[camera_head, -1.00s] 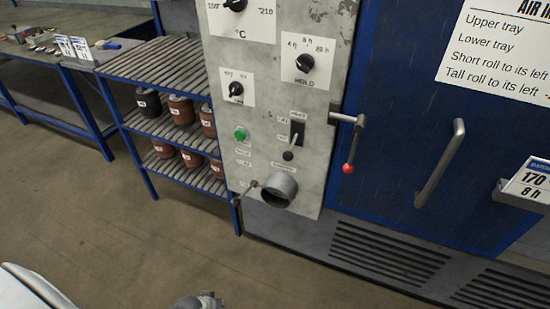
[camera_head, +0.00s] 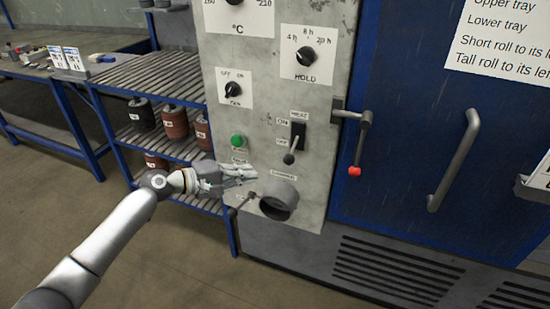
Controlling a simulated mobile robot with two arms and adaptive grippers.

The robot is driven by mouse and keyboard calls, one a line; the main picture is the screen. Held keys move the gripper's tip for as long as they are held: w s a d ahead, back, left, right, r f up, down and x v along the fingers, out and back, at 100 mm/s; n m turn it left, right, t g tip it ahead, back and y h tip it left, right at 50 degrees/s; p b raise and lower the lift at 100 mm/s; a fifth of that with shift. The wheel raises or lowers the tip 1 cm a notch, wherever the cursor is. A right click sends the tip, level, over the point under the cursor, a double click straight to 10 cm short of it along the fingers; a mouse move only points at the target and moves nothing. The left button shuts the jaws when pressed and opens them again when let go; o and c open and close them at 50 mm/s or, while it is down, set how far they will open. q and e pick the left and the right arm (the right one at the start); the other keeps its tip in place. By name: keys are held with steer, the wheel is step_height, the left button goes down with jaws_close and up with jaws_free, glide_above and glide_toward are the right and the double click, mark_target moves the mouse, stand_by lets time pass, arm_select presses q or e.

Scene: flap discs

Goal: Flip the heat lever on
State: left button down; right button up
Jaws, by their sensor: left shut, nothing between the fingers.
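The heat lever (camera_head: 291,150) is on the grey control panel (camera_head: 335,60), under a HEAT label, with ON marked at its upper left and OFF below that. Its black knob hangs downward, beside the OFF mark. My left gripper (camera_head: 249,176) is shut and empty. It is in front of the panel, below and left of the lever knob and apart from it in the picture. My right gripper is not in view.
A green button (camera_head: 238,141) and a round pipe outlet (camera_head: 279,200) with a small handle are close to my gripper. A red-tipped door latch (camera_head: 361,145) sticks out right of the lever. A slatted blue rack (camera_head: 150,83) with rolls stands left.

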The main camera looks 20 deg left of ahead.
mark_target(293, 150)
arm_select(q)
steer(key=shift+n+t+h, duration=0.3)
steer(key=shift+n+t, duration=0.1)
steer(key=r, duration=0.2)
steer(key=a+r, duration=0.1)
steer(key=r, duration=0.1)
steer(key=shift+w, duration=0.35)
steer(key=shift+w+d, duration=0.1)
steer(key=shift+d, duration=0.05)
steer(key=p+x, duration=0.1)
steer(key=x, duration=0.8)
steer(key=shift+w+d, duration=0.25)
steer(key=shift+d, duration=0.05)
steer(key=shift+p, duration=0.3)
